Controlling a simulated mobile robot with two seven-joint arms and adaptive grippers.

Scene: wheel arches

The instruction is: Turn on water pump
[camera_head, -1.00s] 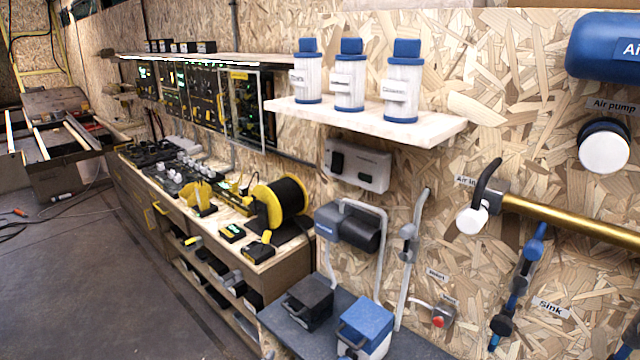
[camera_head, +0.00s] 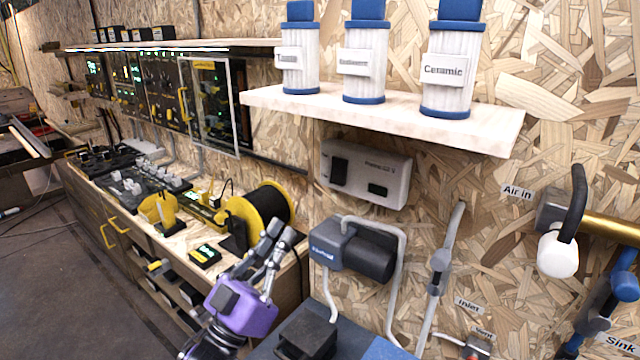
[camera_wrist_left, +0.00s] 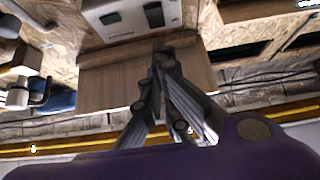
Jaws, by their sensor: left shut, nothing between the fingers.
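The water pump (camera_head: 370,255), a blue and black cylinder with grey hoses, is mounted low on the chipboard wall. A pale grey switch box (camera_head: 392,182) is fixed on the wall above it, with a black rocker switch (camera_head: 339,171) at its left and a small dark display (camera_head: 378,190). My left gripper (camera_head: 284,232), with a purple body, points up beside the pump, left of it and below the switch box, apart from both. Its fingers are together and empty. In the left wrist view the gripper (camera_wrist_left: 162,48) shows in front of the switch box (camera_wrist_left: 135,22). My right gripper is out of view.
A wooden shelf (camera_head: 390,118) with several white filter cartridges (camera_head: 452,68) overhangs the switch box. A yellow-sided black cable spool (camera_head: 262,210) stands on the bench behind the gripper. A grey valve pipe (camera_head: 440,260) rises right of the pump.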

